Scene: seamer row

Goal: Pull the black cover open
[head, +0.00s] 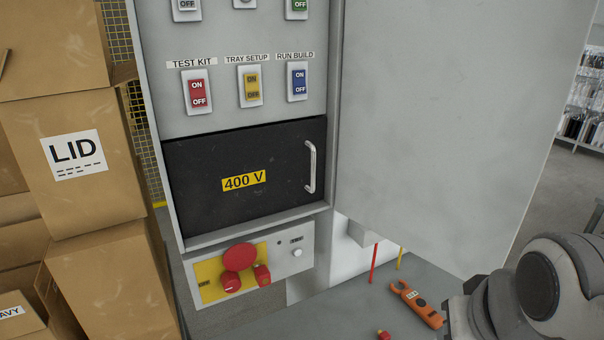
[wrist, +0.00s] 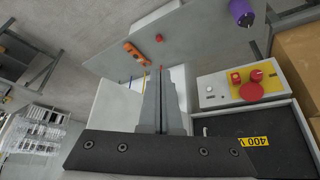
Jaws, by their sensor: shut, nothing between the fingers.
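The black cover (head: 235,182) sits flush in the lower part of the grey cabinet, with a yellow 400 V label (head: 244,181) in its middle. A silver bar handle (head: 311,167) stands upright near its right edge. The cover looks closed. In the wrist view, turned about, the black cover (wrist: 235,128) is at the lower right, partly hidden by my gripper. My gripper (wrist: 163,72) is shut and empty, its fingers together, apart from the handle. In the head view only my arm shows at the lower right; the gripper is out of sight there.
The grey cabinet door (head: 440,120) stands open to the right of the cover. Below the cover is a panel with a red knob (head: 239,257). An orange clamp meter (head: 416,304) lies on the grey surface below. Cardboard boxes (head: 88,150) are stacked at the left.

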